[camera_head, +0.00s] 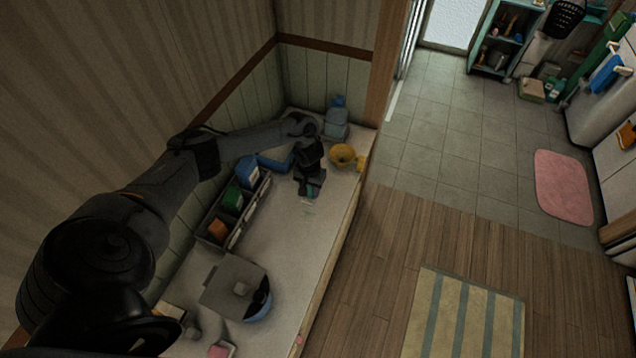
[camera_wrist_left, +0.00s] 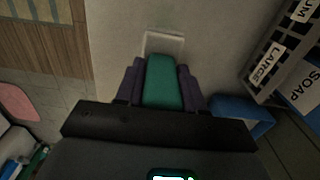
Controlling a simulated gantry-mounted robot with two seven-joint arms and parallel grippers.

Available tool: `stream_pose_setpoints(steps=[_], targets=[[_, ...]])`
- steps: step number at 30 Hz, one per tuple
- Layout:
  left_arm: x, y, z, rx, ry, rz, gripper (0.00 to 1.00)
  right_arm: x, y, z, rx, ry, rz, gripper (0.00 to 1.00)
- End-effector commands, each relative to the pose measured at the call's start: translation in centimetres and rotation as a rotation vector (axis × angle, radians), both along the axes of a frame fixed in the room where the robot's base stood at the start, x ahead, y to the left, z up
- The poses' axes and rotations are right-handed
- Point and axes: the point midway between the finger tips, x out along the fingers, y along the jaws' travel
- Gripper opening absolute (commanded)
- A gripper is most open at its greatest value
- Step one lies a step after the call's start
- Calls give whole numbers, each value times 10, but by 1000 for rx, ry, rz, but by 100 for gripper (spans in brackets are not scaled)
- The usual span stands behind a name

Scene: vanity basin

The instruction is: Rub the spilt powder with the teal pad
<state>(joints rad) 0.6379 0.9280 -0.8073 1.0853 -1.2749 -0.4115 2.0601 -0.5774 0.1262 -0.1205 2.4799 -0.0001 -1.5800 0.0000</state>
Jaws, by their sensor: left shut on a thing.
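The teal pad (camera_wrist_left: 163,80) is clamped between the two dark fingers of my left gripper (camera_wrist_left: 161,88) in the left wrist view. In the head view my left gripper (camera_head: 309,182) points down over the counter (camera_head: 290,228), and a little teal of the pad shows at its tip. A pale, squarish patch (camera_wrist_left: 164,43), perhaps the spilt powder, lies just beyond the pad's end in the wrist view. It shows faintly in the head view (camera_head: 308,208). I cannot tell whether the pad touches the counter. My right gripper is out of view.
A divided caddy (camera_head: 216,231) with coloured boxes stands along the wall. A yellow bowl (camera_head: 343,155) and a blue-capped bottle (camera_head: 337,122) stand at the far end. A grey-covered blue basin (camera_head: 256,307) is nearer. The counter's middle is mostly clear.

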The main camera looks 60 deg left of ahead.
Motion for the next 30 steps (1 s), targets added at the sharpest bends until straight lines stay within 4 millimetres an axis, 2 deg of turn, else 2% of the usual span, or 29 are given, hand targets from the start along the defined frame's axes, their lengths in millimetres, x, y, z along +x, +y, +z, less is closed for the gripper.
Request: stream_pose_setpoints(steps=[11,18,30], targets=[[0,0,0,-1,-1,0,0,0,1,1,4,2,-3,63],[-1,-1,3,-2,1,0,0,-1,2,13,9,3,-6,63],[-1,-1,-47,-2,0,0,0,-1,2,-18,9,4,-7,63]])
